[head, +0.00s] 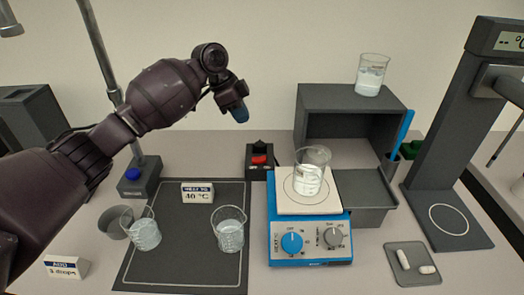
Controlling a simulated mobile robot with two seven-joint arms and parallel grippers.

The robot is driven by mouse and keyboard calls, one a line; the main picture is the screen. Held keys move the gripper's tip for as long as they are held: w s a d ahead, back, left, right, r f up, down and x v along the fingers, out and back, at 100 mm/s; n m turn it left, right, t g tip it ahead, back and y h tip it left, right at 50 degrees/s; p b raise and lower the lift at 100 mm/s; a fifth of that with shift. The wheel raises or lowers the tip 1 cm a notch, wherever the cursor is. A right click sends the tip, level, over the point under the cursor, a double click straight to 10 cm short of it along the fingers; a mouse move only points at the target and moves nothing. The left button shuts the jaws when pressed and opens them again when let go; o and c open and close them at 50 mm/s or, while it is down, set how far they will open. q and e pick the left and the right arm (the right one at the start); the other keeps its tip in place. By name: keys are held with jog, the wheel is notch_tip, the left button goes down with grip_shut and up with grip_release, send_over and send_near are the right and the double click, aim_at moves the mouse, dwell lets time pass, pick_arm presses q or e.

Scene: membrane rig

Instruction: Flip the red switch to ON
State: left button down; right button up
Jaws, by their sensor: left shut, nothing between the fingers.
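The red switch (259,160) sits on a small black box (259,174) at the back of the bench, left of the blue hotplate. Its rocker shows red, but I cannot read its ON or OFF marks at this size. My left gripper (239,115) is shut and empty, pointing down in the air above and a little left of the switch box. It appears apart from the switch. My right gripper is not in the head view.
A blue hotplate (312,250) bears a beaker (311,172) of clear liquid. Two beakers (145,234) (229,232) stand on the dark mat (180,272). A sign (197,193) stands at the mat's back edge. A grey shelf box (330,98) is right of the switch.

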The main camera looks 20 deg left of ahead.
aim_at(266, 157)
pick_arm(q)
jog(key=shift+f, duration=0.1)
jog(key=x, duration=1.3)
jog(key=shift+d+f, duration=0.15)
jog(key=shift+f, duration=0.25)
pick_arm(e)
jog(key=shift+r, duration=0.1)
pick_arm(q)
jog(key=shift+d, duration=0.1)
